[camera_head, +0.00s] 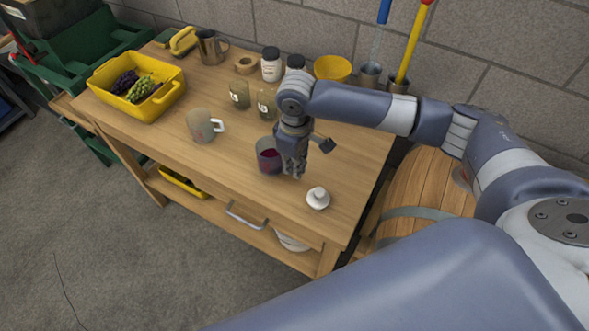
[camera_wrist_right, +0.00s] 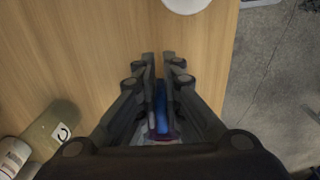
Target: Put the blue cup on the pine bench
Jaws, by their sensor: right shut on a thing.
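The pine bench (camera_head: 232,175) has a light wooden top, which also fills the left of the wrist view (camera_wrist_right: 60,50). My right gripper (camera_head: 292,174) is low over its front right part. It is shut on a narrow blue part (camera_wrist_right: 161,103) seen between its fingers, likely of the blue cup; the fingers and palm hide most of it. In the head view, a grey-blue, glassy-looking cup (camera_head: 265,147) with dark purple-red inside is beside the gripper's left side. I cannot tell whether it touches the bench top. My left gripper is not in view.
A beige mug (camera_head: 201,126) stands left of the gripper. A small white knobbed object (camera_head: 318,198) stands close to its right. Glass jars (camera_head: 239,94) and a yellow bowl (camera_head: 332,67) are behind. A yellow tray (camera_head: 158,100) of grapes is far left. The front middle is clear.

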